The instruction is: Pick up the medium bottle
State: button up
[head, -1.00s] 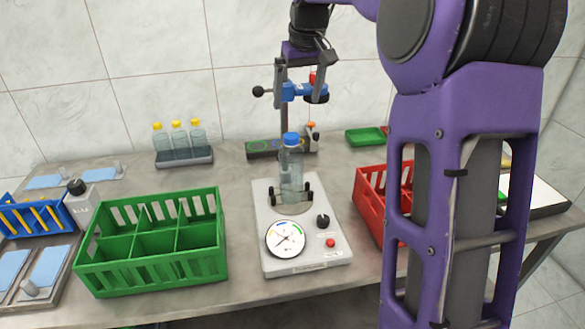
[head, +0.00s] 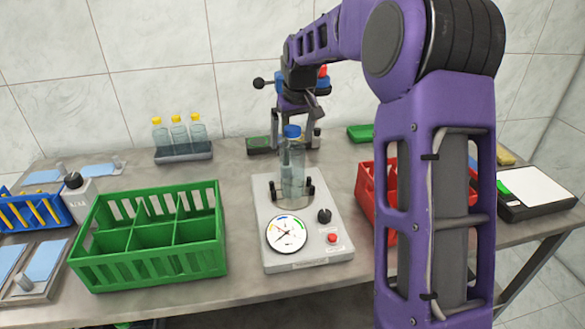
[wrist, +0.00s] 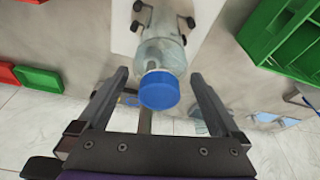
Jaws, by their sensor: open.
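A clear bottle with a blue cap (head: 292,168) stands upright on the grey device with a dial (head: 310,258), between dark clamps on its plate. In the wrist view the bottle's blue cap (wrist: 159,90) lies between the fingers, with the clear body beyond it. My gripper (head: 293,130) is at the height of the cap, with its fingers apart. In the wrist view my gripper (wrist: 160,85) is open, with a gap to the bottle on both sides. The three yellow-capped bottles (head: 179,134) stand in a dark tray at the back left.
A green divided crate (head: 150,275) stands left of the device and a red crate (head: 364,205) right of it. A cap stand with a blue part (head: 322,84) rises behind my gripper. A blue rack (head: 35,222) is at far left.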

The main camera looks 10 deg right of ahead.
jog(key=shift+x, duration=0.9)
jog(key=shift+r, duration=0.15)
grip_shut()
